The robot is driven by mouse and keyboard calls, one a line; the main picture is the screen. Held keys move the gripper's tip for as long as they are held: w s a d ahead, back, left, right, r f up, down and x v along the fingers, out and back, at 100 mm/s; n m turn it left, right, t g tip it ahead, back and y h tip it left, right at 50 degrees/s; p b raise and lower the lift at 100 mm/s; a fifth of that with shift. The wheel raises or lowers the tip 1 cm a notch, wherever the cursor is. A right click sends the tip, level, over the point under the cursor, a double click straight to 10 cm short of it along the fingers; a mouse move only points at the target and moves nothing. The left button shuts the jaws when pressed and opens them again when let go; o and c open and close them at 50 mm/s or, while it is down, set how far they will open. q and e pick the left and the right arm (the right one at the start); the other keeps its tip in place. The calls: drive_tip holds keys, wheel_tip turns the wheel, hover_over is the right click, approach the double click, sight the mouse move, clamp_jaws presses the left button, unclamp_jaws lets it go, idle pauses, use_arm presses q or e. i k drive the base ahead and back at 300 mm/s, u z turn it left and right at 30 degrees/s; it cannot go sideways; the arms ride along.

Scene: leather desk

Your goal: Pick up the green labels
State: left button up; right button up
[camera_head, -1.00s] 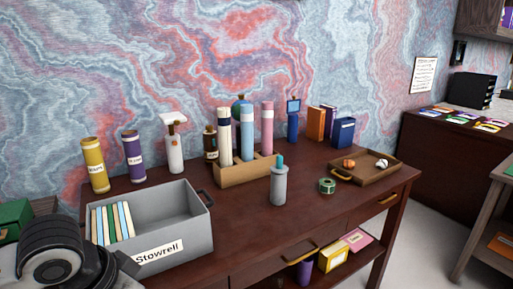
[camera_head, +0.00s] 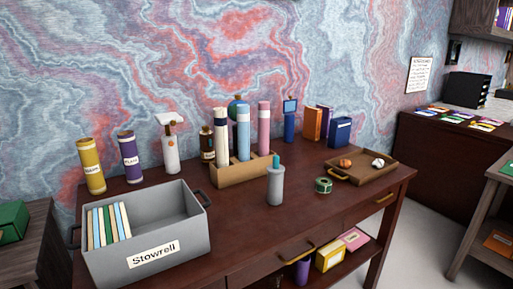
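A small green roll with a pale centre, which looks like the green labels (camera_head: 323,185), lies on the dark wooden desk (camera_head: 235,235). It sits right of a grey cylindrical holder (camera_head: 276,188) with a teal top, and left of a wooden tray (camera_head: 384,171). It stands apart from both and nothing covers it. Neither of my grippers shows in the head view.
A grey bin (camera_head: 195,225) marked "Stowrell" holds several thin books at the desk's left. A wooden rack (camera_head: 232,177) with tall tubes stands behind the holder. The desk front is clear near the roll.

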sight(323, 184)
drive_tip(key=z, duration=2.05)
drive_tip(key=i, duration=1.9)
drive_tip(key=u, duration=3.1)
